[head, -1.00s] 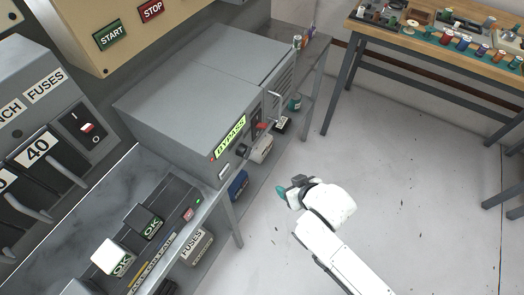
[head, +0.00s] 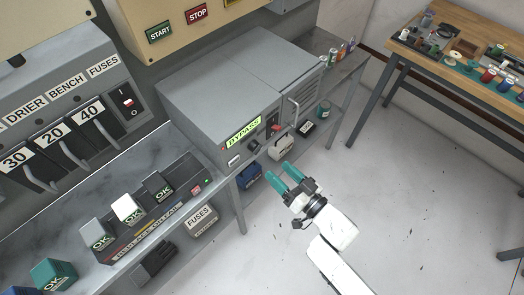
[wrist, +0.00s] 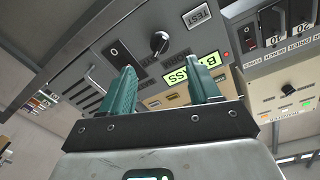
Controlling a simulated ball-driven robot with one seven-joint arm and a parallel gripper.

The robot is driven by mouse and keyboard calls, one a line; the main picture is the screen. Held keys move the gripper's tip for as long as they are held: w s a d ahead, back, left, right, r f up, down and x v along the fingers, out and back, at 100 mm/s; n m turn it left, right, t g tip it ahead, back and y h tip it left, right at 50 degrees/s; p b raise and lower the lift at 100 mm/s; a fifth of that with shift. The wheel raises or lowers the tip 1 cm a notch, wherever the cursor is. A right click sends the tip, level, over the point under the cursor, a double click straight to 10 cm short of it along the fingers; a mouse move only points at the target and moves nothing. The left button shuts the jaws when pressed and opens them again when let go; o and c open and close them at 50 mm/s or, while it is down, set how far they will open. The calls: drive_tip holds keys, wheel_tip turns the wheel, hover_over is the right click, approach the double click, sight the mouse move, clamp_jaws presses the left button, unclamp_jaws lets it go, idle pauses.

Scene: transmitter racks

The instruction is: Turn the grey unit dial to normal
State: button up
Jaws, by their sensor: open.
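The grey unit (head: 225,85) stands on the bench with a lit green display (head: 243,133) reading BYPASS on its front. The dial (head: 254,146), a black knob with a white mark, sits just below and right of the display. In the wrist view the dial (wrist: 159,42) shows beyond and between my fingertips, apart from them, and the display (wrist: 193,74) appears upside down, partly behind a finger. My gripper (head: 281,172) has two teal fingers, open and empty, in front of and below the unit's front. It also shows in the wrist view (wrist: 158,75).
A red switch (head: 274,128) and a pale handle (head: 294,111) are right of the dial. A TEST label (wrist: 197,17) is near it. A cream panel with another knob (wrist: 288,88) shows at right in the wrist view. Clear floor (head: 400,190) lies right.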

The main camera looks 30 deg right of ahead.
sight(259, 150)
drive_tip(key=p+x, duration=0.1)
drive_tip(key=x, duration=0.8)
drive_tip(key=shift+w, duration=0.2)
drive_tip(key=shift+c, duration=0.3)
drive_tip(key=c, duration=1)
drive_tip(key=shift+f+n, duration=0.1)
drive_tip(key=shift+n, duration=0.2)
drive_tip(key=shift+f+n+b, duration=0.1)
drive_tip(key=shift+n+b, duration=0.8)
drive_tip(key=shift+n, duration=0.1)
drive_tip(key=n+b, duration=0.2)
drive_tip(key=n, duration=0.1)
drive_tip(key=shift+d+n, duration=0.1)
drive_tip(key=shift+n, duration=0.3)
drive_tip(key=n+b, duration=0.2)
drive_tip(key=n, duration=0.3)
drive_tip(key=shift+n+y, duration=0.4)
